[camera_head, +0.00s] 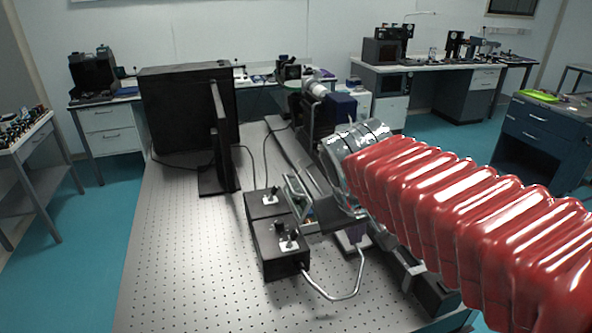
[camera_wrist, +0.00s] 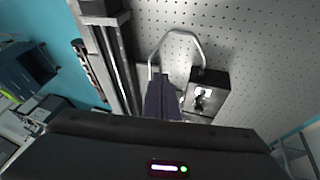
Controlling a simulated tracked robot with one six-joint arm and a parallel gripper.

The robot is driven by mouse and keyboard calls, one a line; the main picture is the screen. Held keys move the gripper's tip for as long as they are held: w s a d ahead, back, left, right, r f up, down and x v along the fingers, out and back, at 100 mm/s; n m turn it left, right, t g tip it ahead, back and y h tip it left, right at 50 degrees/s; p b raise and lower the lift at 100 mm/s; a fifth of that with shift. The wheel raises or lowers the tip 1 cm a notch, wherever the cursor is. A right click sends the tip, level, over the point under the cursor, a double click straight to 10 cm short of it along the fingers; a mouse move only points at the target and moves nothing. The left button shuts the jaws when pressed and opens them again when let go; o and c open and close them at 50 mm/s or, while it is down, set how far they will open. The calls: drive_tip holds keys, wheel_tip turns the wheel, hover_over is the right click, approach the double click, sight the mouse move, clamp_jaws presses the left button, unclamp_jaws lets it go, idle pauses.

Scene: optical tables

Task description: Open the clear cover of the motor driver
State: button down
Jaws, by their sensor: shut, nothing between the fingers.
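The motor driver appears to be the black box (camera_head: 278,255) on the optical table, with small black and shiny controls on top. The wrist view shows its near end (camera_wrist: 208,84), with a bright, reflective part on top. A small clear panel with a greenish edge (camera_head: 298,195) stands tilted by the box's right side; I cannot tell whether it is the cover.
A grey cable (camera_head: 357,280) loops from the box's front end towards my gripper. A black rail with equipment (camera_head: 400,268) runs along the right. A tall black panel (camera_head: 218,140) stands behind left. The perforated tabletop (camera_head: 190,260) is free left of the box.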

drive_tip(key=s+f+y, duration=0.1)
drive_tip(key=s+f, duration=0.1)
drive_tip(key=s, duration=0.4)
drive_tip(key=s+f+m+y, duration=0.1)
drive_tip(key=s+f, duration=0.1)
drive_tip(key=s, duration=0.5)
drive_tip(key=shift+d+f+m+t, duration=0.3)
drive_tip(key=shift+d+t, duration=0.05)
drive_tip(key=shift+t, duration=0.05)
drive_tip(key=shift+a, duration=0.1)
